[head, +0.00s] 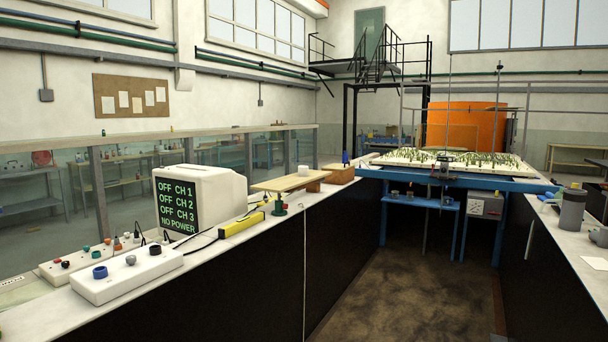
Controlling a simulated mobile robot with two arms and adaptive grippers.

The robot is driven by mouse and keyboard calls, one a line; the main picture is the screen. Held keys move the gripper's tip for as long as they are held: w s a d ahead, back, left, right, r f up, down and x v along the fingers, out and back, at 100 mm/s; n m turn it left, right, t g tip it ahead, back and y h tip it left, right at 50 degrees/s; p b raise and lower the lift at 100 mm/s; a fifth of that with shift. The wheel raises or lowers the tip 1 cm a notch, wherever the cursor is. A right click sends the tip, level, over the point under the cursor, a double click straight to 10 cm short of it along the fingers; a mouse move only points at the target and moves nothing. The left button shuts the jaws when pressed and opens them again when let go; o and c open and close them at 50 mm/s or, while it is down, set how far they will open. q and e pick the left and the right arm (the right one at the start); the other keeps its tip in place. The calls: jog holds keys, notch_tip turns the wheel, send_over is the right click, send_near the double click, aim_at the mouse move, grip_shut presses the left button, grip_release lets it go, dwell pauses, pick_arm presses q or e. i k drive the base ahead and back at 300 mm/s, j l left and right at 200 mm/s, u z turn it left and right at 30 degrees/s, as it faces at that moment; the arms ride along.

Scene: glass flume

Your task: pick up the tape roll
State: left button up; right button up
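I cannot make out a tape roll for certain in the head view. A small white piece (304,170) stands on a wooden board (285,184) on the left bench, but its shape is too small to tell. A short blue round piece (100,271) sits on the front white box; it looks like a knob or ring. Neither of my grippers is in view.
The left bench (222,262) carries a monitor (200,202) reading "NO POWER", a white control box (127,275), a yellow bar (241,223) and a green-based stand (279,207). The floor between (400,285) is clear.

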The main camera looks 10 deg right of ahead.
aim_at(303, 170)
jog(key=i+z, duration=0.45)
jog(key=i+l+z, duration=0.25)
jog(key=i+z, duration=0.2)
jog(key=i, duration=0.45)
jog(key=i+j+z, duration=0.1)
jog(key=i+z, duration=0.4)
jog(key=i, duration=0.45)
jog(key=i+u, duration=0.2)
jog(key=i, duration=0.4)
jog(key=i+l+u, duration=0.2)
jog(key=i, duration=0.45)
jog(key=i+l+u, duration=0.2)
jog(key=i, duration=0.4)
jog(key=j, duration=0.1)
